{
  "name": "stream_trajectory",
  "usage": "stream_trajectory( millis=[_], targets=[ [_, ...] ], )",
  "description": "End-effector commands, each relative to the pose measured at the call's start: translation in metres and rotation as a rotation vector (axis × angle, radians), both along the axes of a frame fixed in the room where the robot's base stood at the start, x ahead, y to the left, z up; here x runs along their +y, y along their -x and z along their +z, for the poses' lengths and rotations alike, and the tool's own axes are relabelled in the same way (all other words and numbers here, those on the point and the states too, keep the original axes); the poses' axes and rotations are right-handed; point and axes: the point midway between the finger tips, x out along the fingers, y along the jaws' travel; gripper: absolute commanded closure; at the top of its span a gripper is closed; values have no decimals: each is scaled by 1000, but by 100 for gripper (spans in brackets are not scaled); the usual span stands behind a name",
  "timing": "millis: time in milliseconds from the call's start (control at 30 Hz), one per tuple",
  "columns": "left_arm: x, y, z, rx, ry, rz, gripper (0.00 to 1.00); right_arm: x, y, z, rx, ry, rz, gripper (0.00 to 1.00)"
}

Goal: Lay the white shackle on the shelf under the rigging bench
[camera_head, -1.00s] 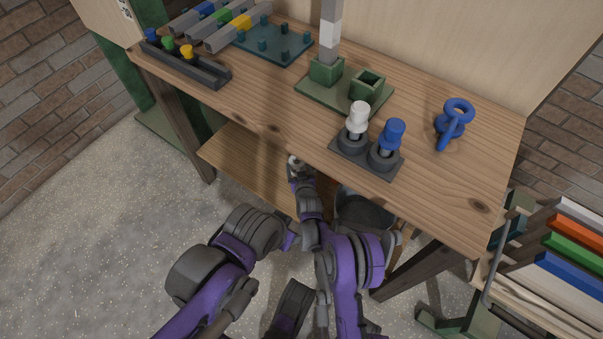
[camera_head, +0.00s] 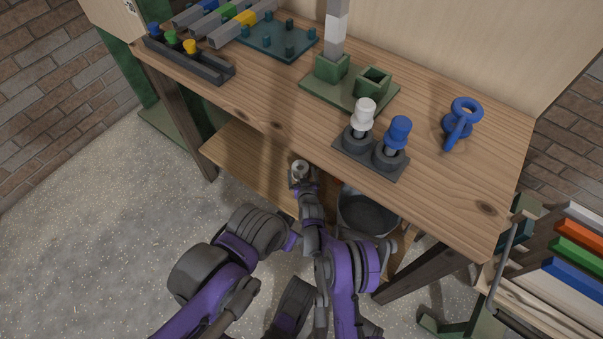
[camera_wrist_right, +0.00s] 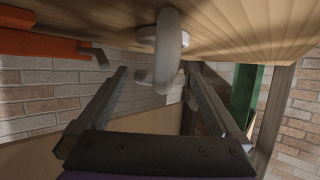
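The white shackle (camera_wrist_right: 170,42) is close in front of my right gripper in the right wrist view, against a wooden surface at the top of that picture. My right gripper (camera_wrist_right: 156,74) is open, with a finger on each side of the shackle's lower end and gaps visible. In the head view the shackle (camera_head: 299,168) shows as a small pale ring at the tip of my right gripper (camera_head: 301,180), over the shelf (camera_head: 243,158) under the rigging bench (camera_head: 270,105). Whether its whole weight rests on the shelf cannot be told. My left gripper is not distinguishable.
A dark bucket (camera_head: 368,214) stands right of my right arm, below the bench. A blue shackle (camera_head: 460,124), a block with white and blue pins (camera_head: 370,152) and a green socket base (camera_head: 350,92) are on the bench top. A rack (camera_head: 560,262) stands at the right.

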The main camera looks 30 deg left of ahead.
Motion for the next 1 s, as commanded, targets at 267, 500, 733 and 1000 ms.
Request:
stream_trajectory(
  millis=[267,500,733,1000],
  targets=[
    [0,1,5,-1,0,0,50,0,0,5,0,0,0,0],
    [0,2,13,-2,0,0,50,-27,31,22,0,0,-1,0],
    [0,3,20,-4,0,0,50,-56,64,41,0,0,-1,0],
    [0,4,22,-4,0,0,50,-72,83,49,0,0,-1,0]
  ],
)
